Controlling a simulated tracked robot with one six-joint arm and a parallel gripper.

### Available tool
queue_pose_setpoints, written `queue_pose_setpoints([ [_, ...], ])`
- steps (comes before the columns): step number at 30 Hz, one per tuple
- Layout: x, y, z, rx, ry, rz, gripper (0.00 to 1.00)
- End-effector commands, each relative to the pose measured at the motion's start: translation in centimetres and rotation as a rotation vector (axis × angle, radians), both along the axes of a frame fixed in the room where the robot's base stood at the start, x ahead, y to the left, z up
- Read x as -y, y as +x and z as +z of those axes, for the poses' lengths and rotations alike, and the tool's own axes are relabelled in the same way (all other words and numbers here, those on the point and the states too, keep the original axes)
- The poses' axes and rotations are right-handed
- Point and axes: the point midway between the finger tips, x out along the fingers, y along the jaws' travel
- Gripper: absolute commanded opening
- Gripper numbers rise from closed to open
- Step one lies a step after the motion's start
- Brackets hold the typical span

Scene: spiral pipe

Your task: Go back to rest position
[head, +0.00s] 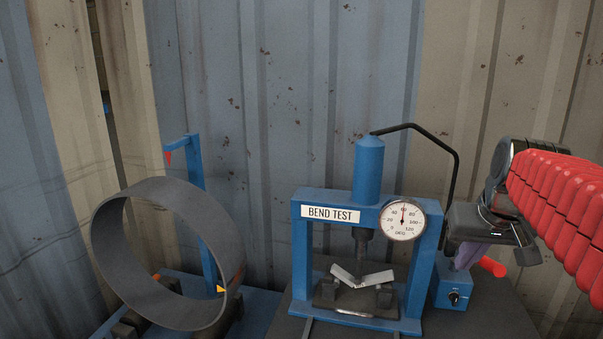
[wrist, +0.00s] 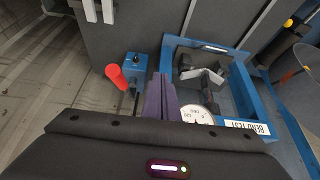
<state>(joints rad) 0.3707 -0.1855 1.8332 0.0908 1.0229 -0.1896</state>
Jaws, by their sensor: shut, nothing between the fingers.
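My gripper (head: 466,256) is at the right in the head view, just right of the bend test press and above its small blue control box. In the wrist view its purple fingers (wrist: 160,98) lie side by side, shut and empty. They appear apart from the red-handled lever (head: 493,267), which also shows in the wrist view (wrist: 116,76). My red-sleeved arm comes in from the right edge. The blue bend test press (head: 308,240) holds a bent metal piece (head: 360,278) in a V on its supports.
A large grey pipe ring (head: 105,250) stands at the left beside a blue post (head: 195,175) with a red pointer. A round gauge (head: 403,220) and black hose (head: 455,180) are on the press. The blue control box (head: 452,290) sits right of it. A corrugated wall is behind.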

Motion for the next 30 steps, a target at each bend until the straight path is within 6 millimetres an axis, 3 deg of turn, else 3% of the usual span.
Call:
queue_pose_setpoints([
  [6, -5.1, -3.3, -0.6, 0.02, 0.0, 0.037, 0.0],
  [15, -10.5, -8.6, -3.6, 0.027, 0.002, 0.096, 0.0],
  [24, -14.2, -14.5, -8.5, 0.019, 0.0, 0.169, 0.0],
  [30, -15.5, -17.3, -11.2, 0.014, -0.005, 0.204, 0.0],
])
